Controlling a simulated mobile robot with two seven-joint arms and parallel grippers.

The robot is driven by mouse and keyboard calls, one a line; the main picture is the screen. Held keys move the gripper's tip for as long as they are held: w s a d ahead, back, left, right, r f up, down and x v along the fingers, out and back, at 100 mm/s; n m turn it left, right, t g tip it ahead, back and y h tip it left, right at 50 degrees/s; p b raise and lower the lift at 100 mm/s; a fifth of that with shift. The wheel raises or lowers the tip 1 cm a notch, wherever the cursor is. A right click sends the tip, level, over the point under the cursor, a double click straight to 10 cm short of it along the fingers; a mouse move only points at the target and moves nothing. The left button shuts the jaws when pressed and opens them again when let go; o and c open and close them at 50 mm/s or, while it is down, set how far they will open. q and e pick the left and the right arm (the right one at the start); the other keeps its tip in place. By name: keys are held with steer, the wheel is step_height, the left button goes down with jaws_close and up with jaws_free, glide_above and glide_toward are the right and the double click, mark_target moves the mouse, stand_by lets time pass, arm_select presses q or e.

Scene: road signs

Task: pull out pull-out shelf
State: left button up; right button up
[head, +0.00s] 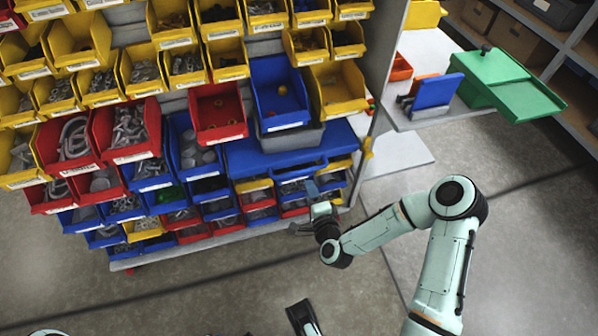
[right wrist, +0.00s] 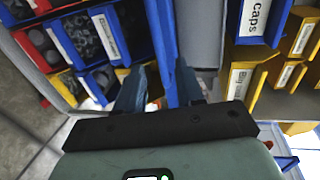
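The blue pull-out shelf (head: 335,139) sticks out from the rack in the head view, between the upper bins and the lower rows. A grey bin (head: 291,139) and a blue bin (head: 278,92) stand on it. My right gripper (head: 312,189) is just in front of and below the shelf's front edge. In the right wrist view its two fingers (right wrist: 158,88) are apart, with a blue panel and a grey panel beyond the tips. I see nothing clearly clamped between them.
Yellow, red and blue labelled bins (head: 128,131) fill the rack around the shelf. A side table (head: 440,112) at the right holds a green box (head: 505,82) and a blue organizer (head: 437,92). The grey floor (head: 250,285) in front is mostly clear.

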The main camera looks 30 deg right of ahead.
mark_target(301, 170)
steer(key=b+x, duration=0.2)
steer(key=x, duration=0.7)
steer(key=shift+w+f, duration=0.15)
steer(key=shift+f, duration=0.05)
arm_select(q)
steer(key=f, duration=0.1)
steer(key=a+f, duration=0.1)
steer(key=f, duration=0.1)
steer(key=shift+a+f, duration=0.3)
steer(key=shift+f, duration=0.1)
arm_select(e)
steer(key=shift+w, duration=0.35)
jaws_close()
